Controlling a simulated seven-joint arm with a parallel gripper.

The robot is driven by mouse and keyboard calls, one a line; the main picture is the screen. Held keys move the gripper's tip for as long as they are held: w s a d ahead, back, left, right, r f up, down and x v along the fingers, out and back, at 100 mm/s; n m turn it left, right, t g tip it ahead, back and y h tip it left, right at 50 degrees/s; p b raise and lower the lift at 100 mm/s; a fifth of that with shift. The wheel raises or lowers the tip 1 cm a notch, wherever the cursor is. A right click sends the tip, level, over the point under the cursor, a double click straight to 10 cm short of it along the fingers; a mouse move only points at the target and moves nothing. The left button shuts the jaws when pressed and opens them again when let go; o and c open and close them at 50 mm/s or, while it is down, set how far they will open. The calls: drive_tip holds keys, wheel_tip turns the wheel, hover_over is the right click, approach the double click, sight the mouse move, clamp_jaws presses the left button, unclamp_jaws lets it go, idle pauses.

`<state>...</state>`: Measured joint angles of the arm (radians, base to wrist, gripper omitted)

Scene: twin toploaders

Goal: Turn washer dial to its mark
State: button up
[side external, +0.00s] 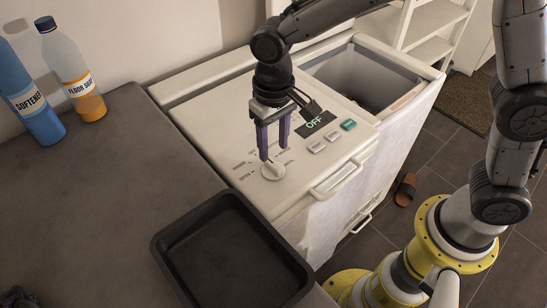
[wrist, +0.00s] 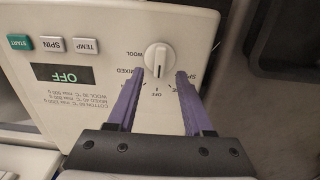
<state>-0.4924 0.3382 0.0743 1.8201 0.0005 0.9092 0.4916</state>
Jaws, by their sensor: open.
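The washer dial (side external: 273,170) is a round white knob with a raised grip bar, on the white washer's top panel (side external: 222,121). In the wrist view the dial (wrist: 158,57) sits just beyond my fingertips, with printed marks around it, including WOOL, MIXED and OFF. My gripper (side external: 271,156) points down with two purple fingers. It is open and empty, with its tips close above or beside the dial. In the wrist view my gripper (wrist: 168,73) has one fingertip on each side of the dial's lower edge. I cannot tell whether they touch it.
The panel has a display reading OFF (side external: 315,123) and several buttons, including START (wrist: 20,42). A black tray (side external: 232,255) lies on the grey counter (side external: 120,190). A softener bottle (side external: 31,98) and a floor soap bottle (side external: 77,75) stand at the left. An open compartment (side external: 410,66) lies behind.

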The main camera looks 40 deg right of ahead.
sight(273, 163)
drive_tip(key=shift+f, duration=2.55)
clamp_jaws()
